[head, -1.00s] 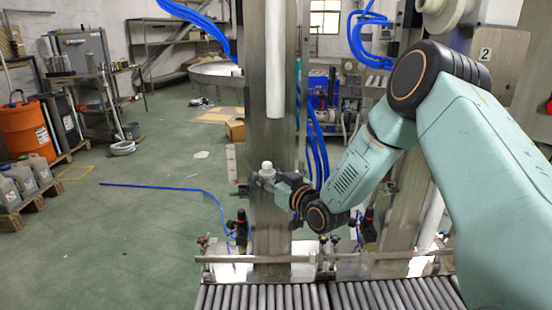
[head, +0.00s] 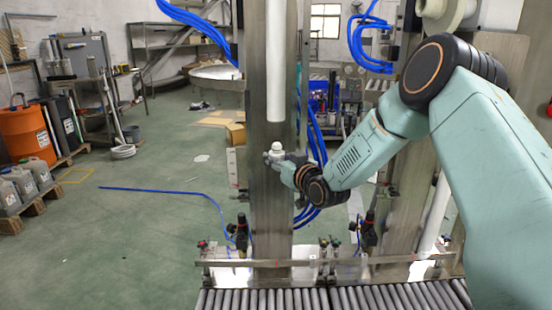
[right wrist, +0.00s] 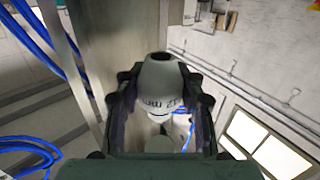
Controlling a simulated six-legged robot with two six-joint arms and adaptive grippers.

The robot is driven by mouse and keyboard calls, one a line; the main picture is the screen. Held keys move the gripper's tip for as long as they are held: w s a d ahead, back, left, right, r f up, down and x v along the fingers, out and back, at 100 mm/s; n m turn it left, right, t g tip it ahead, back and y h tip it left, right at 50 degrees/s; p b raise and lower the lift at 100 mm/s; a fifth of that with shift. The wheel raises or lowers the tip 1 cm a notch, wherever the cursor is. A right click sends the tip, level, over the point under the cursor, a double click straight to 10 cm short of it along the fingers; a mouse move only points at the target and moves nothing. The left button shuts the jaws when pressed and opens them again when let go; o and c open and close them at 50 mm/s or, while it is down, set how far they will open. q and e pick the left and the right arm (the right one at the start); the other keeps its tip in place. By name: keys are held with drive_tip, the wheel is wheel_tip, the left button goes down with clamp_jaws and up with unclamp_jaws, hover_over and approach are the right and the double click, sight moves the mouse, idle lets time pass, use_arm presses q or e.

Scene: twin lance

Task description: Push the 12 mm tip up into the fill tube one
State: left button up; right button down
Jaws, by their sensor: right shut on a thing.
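The white tip (head: 278,149) is upright in my right gripper (head: 276,157), standing above the fingers. In the right wrist view the tip (right wrist: 160,75) shows a dark hole in its narrow end and partly readable dark lettering with "mm". Both fingers of the right gripper (right wrist: 160,100) close on its sides. The fill tube (head: 275,70) hangs vertically in front of a steel column. Its lower open end is above the tip, with a clear gap between them, and the two look nearly in line. My left gripper is not in view.
The steel column (head: 257,215) stands close behind the tip. Blue hoses (head: 318,145) hang to its right. A roller conveyor (head: 330,298) and a metal rail (head: 330,262) with valves lie below.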

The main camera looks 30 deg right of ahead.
sight(275, 144)
wheel_tip(275, 144, up, 2)
drive_tip(key=shift+a+r+p, duration=0.15)
drive_tip(key=shift+r+p, duration=0.1)
drive_tip(key=shift+p, duration=0.65)
wheel_tip(275, 144, up, 2)
drive_tip(key=shift+p, duration=0.9)
drive_tip(key=shift+r+p, duration=0.45)
drive_tip(key=shift+r, duration=0.15)
drive_tip(key=shift+f, duration=0.15)
drive_tip(key=shift+r+p, duration=1.7)
drive_tip(key=shift+r, duration=0.05)
